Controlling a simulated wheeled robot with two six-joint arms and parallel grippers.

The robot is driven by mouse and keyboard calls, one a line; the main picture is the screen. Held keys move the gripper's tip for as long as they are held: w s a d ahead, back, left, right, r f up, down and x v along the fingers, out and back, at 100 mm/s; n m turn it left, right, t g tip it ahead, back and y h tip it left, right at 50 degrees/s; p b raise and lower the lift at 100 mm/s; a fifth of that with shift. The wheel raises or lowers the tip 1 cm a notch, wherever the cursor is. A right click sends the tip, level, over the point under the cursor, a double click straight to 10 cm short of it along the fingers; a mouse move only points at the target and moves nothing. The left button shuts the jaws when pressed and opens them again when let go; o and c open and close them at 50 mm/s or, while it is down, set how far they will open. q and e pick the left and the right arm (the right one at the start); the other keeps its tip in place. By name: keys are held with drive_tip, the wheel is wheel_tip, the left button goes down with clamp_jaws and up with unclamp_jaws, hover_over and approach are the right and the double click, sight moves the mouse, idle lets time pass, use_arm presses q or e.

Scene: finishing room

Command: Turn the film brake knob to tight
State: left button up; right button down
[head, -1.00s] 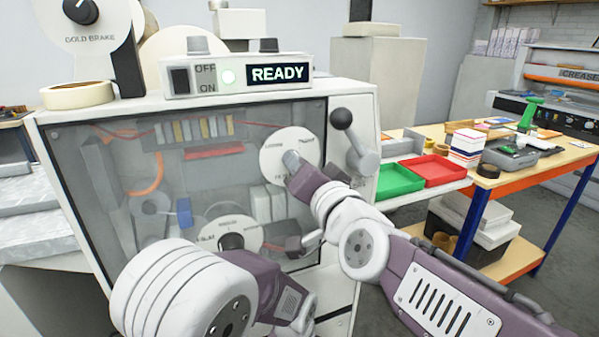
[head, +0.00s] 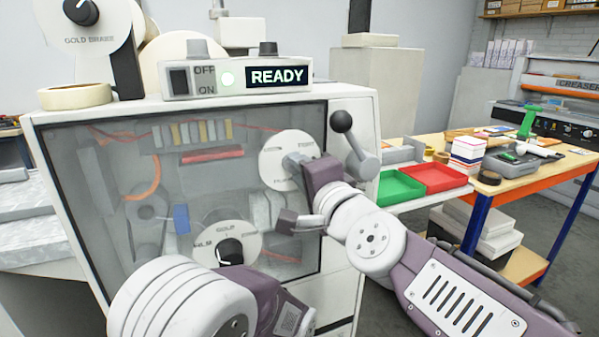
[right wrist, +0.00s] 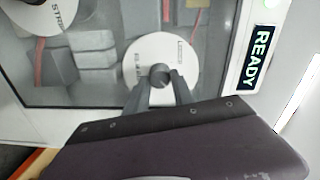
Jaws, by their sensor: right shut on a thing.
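A white round dial (head: 272,172) sits high on the cabinet's glass front, below the READY sign. My right gripper (head: 293,159) is shut on its small grey knob. In the right wrist view, both fingers (right wrist: 160,82) close around the knob (right wrist: 160,74) in the middle of the dial (right wrist: 143,48). The dial's lettering is partly covered and too blurred to read surely, so I cannot tell the setting. A second white dial (head: 215,237) with a black knob (head: 231,251) sits lower left, partly behind my left arm.
A ball-ended lever (head: 342,122) stands close to the right of my right gripper. The lit READY box (head: 240,77) and a GOLD BRAKE dial (head: 100,20) stand on top. Green (head: 397,187) and red (head: 440,176) trays lie on the bench at right.

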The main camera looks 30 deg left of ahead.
idle(0.5)
drive_tip(key=c, duration=1.1)
unclamp_jaws()
drive_tip(key=v, duration=0.9)
drive_tip(key=shift+d, duration=0.1)
